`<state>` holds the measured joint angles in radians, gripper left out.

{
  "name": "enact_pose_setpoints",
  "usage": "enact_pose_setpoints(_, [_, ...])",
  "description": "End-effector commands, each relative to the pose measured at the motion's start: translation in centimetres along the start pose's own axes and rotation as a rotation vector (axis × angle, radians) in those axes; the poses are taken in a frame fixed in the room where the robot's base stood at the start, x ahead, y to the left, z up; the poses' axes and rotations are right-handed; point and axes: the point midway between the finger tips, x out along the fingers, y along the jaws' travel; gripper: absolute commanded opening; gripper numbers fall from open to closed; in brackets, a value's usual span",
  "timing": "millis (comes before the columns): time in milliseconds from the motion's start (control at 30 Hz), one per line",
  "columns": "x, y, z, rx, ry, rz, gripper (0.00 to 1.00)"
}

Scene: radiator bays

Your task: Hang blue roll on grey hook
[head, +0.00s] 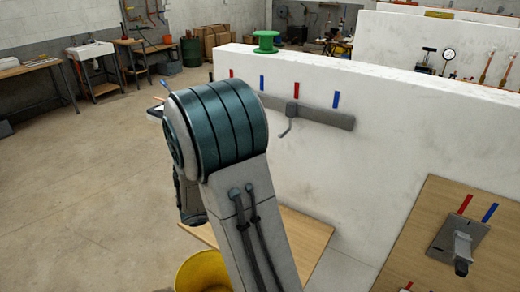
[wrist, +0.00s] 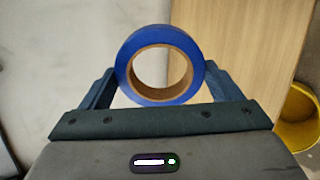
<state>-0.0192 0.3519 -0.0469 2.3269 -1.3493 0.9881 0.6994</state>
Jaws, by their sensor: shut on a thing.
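The blue roll (wrist: 130,60), a ring with a brown core, sits between the two fingers of my gripper (wrist: 160,80) in the wrist view, its open hole facing the camera. My gripper is shut on it. In the head view my own arm hides the gripper and most or all of the roll. The grey hook (head: 286,127) hangs from a grey rail (head: 325,115) on the white wall, right of my arm in the head view. No roll shows on this hook. The hook does not show in the wrist view.
Red and blue strips mark the white wall (head: 400,125) above the rail. A green spool (head: 265,42) stands on the wall's top. A wooden board (head: 425,235) with a grey fixture (head: 458,240) is at right. A yellow bucket (head: 203,272) stands below my arm. Open floor lies at left.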

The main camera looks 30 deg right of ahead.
Motion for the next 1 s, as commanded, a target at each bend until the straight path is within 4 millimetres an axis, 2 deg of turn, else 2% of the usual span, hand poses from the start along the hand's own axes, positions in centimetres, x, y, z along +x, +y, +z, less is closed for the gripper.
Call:
enact_pose_setpoints(33, [-0.5,2.2,0.8,-0.016,-0.004,0.093,0.62])
enact_pose_setpoints(200, [-2.5,9.2,2.4,-0.057,0.015,0.395,0.62])
enact_pose_setpoints(300, [-4.0,12.3,2.9,-0.073,0.048,0.518,0.62])
enact_pose_setpoints(400, [-5.3,14.2,3.1,-0.084,0.08,0.599,0.62])
enact_pose_setpoints(600, [-6.3,15.6,3.1,-0.096,0.113,0.659,0.62])
enact_pose_setpoints(1000, [-4.6,16.7,2.8,-0.096,0.111,0.658,0.62])
